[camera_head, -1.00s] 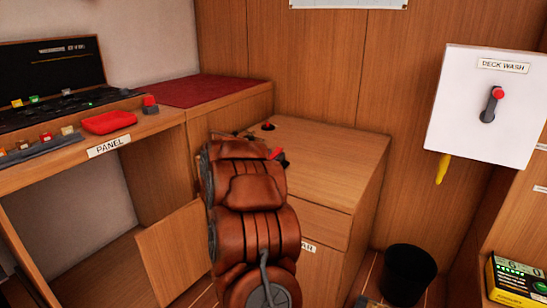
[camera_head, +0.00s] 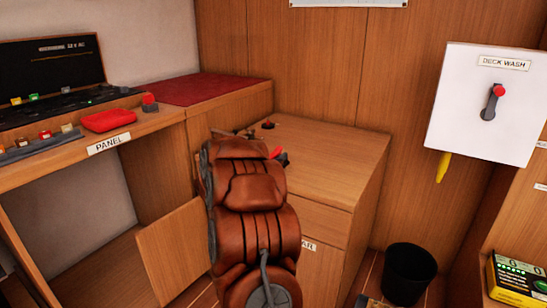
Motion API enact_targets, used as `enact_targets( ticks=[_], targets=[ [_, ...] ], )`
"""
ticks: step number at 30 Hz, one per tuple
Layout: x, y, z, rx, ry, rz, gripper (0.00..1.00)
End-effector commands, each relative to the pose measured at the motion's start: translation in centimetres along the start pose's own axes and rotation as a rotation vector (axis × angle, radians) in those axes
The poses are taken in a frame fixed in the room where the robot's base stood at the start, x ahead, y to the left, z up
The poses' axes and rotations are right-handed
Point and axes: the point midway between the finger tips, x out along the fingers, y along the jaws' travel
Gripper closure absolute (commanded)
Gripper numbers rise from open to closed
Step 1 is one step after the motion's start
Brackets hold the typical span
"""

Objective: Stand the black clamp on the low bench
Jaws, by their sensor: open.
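The low wooden bench (camera_head: 335,165), a cabinet with drawers, stands in the middle against the panelled wall. My brown padded arm rises in front of its left part. A dark piece with a red end (camera_head: 280,156) shows at the right of my arm's top, over the bench. Thin dark parts (camera_head: 246,133) show just above my arm. I cannot tell whether these belong to the black clamp, which I cannot make out for certain. My gripper is hidden behind my arm, so its place relative to the clamp does not show.
A small red-topped dark knob (camera_head: 268,125) is on the bench's back left. The bench's right part is clear. A panel desk (camera_head: 150,128) with a red pouch (camera_head: 108,120) stands left. A black bin (camera_head: 408,272) is on the floor right, below a white deck-wash box (camera_head: 484,110).

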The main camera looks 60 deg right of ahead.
Motion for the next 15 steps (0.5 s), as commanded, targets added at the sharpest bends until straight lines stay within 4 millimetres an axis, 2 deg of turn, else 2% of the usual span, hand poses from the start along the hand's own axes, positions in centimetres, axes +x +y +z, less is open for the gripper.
enact_targets(
  ticks=[2, 7, 15],
  targets=[
    [0.0, 0.1, 0.4, 0.002, 0.002, 0.001, 0.3],
    [-2.8, -0.1, -0.2, -0.002, -0.001, -0.002, 0.3],
    [-6.2, -0.9, 0.2, -0.001, -0.001, -0.003, 0.3]
  ],
)
